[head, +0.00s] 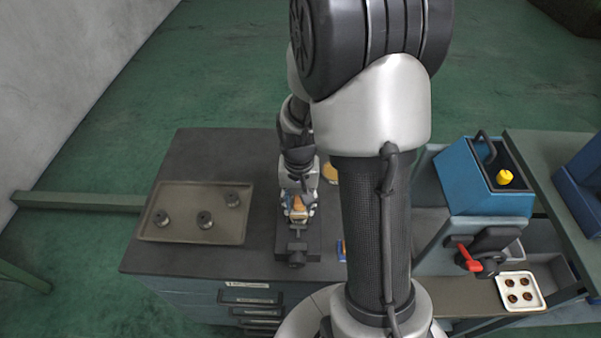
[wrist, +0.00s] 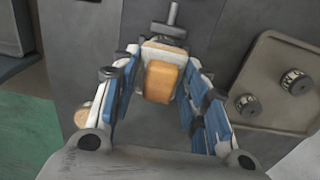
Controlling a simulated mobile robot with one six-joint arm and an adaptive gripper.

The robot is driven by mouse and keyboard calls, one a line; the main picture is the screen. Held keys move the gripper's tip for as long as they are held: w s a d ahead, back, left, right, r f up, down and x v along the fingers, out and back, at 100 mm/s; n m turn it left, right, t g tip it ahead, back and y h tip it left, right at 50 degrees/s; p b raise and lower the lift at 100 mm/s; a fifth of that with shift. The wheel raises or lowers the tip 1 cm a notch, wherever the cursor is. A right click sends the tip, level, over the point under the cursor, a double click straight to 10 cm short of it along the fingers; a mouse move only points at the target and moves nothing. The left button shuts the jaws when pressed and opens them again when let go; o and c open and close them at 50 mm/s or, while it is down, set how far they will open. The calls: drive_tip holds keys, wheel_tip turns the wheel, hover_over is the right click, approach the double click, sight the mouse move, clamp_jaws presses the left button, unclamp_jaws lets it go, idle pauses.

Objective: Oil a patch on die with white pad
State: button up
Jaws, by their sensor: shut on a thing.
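My gripper (wrist: 160,66) is shut on a block with an orange-tan back and a white layer at its far edge, which looks like the white pad (wrist: 161,78). The pad also shows in the head view (head: 298,211), between the fingers. My gripper (head: 298,214) is low over a dark vise-like fixture (head: 297,246) on the bench. In the wrist view the fixture's screw and bar (wrist: 173,15) stick out beyond the pad. Any die under the pad is hidden, and I cannot tell whether the pad touches it.
A round tan item (head: 330,173) is behind my arm. At right stand a blue machine (head: 475,190), a red-handled lever (head: 475,264) and a small white tray (head: 508,278).

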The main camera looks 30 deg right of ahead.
drive_tip(key=shift+w+d+r, duration=0.2)
drive_tip(key=shift+w+d, duration=0.15)
drive_tip(key=shift+w, duration=0.15)
wheel_tip(320, 180, up, 3)
drive_tip(key=shift+s+a+r+p, duration=0.1)
drive_tip(key=shift+s+r+p, duration=0.1)
drive_tip(key=shift+p, duration=1.05)
drive_tip(key=shift+w+r+p, duration=0.2)
drive_tip(key=shift+r+p, duration=0.7)
drive_tip(key=shift+r, duration=0.1)
drive_tip(key=shift+s+r+p, duration=0.1)
drive_tip(key=shift+r+p, duration=0.8)
drive_tip(key=shift+r, duration=0.3)
